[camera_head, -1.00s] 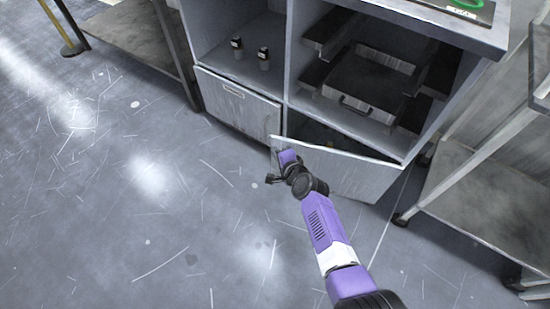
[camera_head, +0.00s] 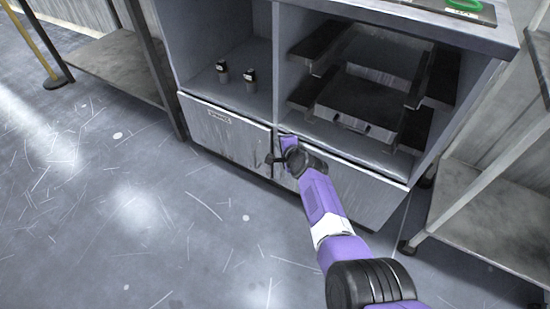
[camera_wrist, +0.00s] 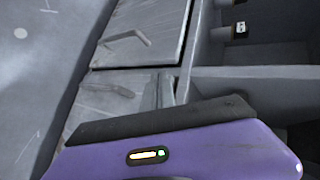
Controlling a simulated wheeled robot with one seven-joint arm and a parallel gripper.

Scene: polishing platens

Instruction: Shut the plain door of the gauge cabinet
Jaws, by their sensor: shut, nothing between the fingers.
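The plain door (camera_head: 355,190) is the right lower door of the gauge cabinet (camera_head: 276,65); it has no label. It now lies nearly in line with the cabinet front. A thin dark line runs along its top edge, and I cannot tell whether it is fully flush. My gripper (camera_head: 275,160) is shut and empty, at the door's free left edge, close to the seam with the labelled door (camera_head: 225,132). The arm hides part of the plain door.
Open shelves above the doors hold two small dark-capped bottles (camera_head: 249,77) and a grey case (camera_head: 360,100). A bench (camera_head: 115,65) stands at left and a wheeled cart (camera_head: 490,200) close at right. The floor in front is clear.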

